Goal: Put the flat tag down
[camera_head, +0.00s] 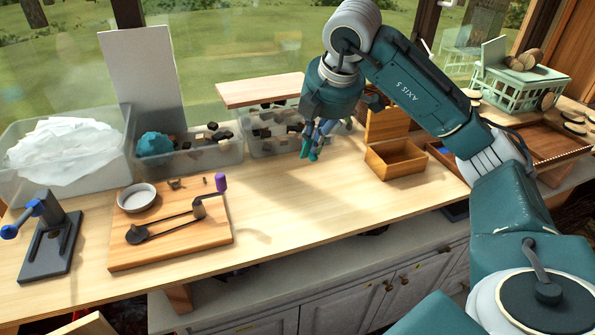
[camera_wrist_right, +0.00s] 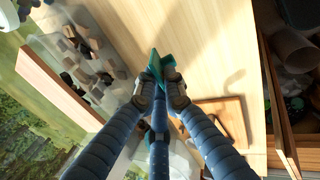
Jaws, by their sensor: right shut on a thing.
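My right gripper (camera_head: 311,148) hangs fingers-down over the wooden worktop (camera_head: 285,205), in front of a clear tub and left of a small wooden box. In the right wrist view, its fingers (camera_wrist_right: 160,74) come together at the tips. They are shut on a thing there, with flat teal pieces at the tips. I cannot clearly tell the flat tag from the finger pads, as the tag is small or hidden between them. Bare worktop lies beyond the fingertips in the wrist view. My left gripper is not in view.
The small open wooden box (camera_head: 396,160) stands right of my gripper. Clear tubs of dark and light pieces (camera_head: 205,150) line the back. A wooden board (camera_head: 215,236) with a white dish and a blue-handled press (camera_head: 52,240) are at left. The worktop's middle is clear.

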